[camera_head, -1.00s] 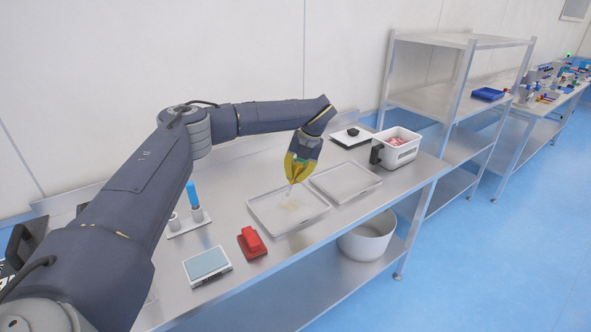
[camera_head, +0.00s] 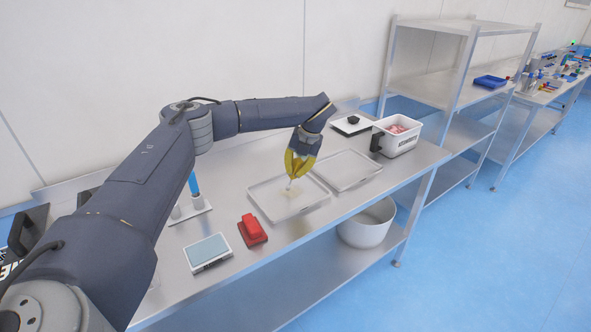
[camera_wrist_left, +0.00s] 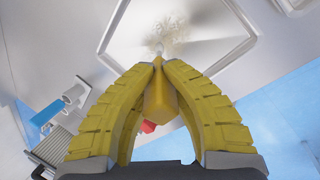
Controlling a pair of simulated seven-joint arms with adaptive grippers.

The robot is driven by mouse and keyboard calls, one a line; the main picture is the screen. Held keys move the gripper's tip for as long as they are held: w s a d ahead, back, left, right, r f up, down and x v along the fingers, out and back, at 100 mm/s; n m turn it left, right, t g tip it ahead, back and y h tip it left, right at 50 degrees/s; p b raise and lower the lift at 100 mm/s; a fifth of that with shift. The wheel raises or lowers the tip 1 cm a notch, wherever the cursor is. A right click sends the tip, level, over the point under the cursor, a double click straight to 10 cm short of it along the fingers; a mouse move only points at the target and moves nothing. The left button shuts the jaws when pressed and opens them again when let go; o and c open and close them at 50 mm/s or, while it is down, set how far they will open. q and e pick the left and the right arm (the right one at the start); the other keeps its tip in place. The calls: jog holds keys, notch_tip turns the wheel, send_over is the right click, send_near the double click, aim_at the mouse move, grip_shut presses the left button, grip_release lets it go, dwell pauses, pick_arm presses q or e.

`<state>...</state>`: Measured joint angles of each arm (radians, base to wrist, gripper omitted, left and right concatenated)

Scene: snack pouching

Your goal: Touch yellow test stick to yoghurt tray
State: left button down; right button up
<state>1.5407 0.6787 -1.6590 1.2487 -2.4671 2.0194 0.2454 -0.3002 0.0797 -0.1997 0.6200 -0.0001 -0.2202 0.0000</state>
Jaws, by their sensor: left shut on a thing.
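My left gripper (camera_head: 292,175) is shut on the yellow test stick, with its fingers pointing down over the front left metal tray. In the left wrist view the yellow stick (camera_wrist_left: 158,98) sits between the two yellow fingers (camera_wrist_left: 157,66), and its white tip (camera_wrist_left: 158,46) sticks out past them. The yoghurt tray (camera_head: 272,207) is shallow and silver, with a pale smear (camera_wrist_left: 178,36) near its middle. The tip is at the edge of this smear in the picture; I cannot tell whether it touches. My right gripper is not in view.
A second empty tray (camera_head: 347,172) lies to the right. A red object (camera_head: 251,231) and a scale (camera_head: 208,252) stand at the front left. A blue-topped stick (camera_head: 193,184) stands in a holder behind my arm. A white container (camera_head: 400,140) stands at the right.

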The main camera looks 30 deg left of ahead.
pick_arm(q)
jog(key=shift+f, duration=0.75)
dwell(2.1)
jog(key=shift+r, duration=3.55)
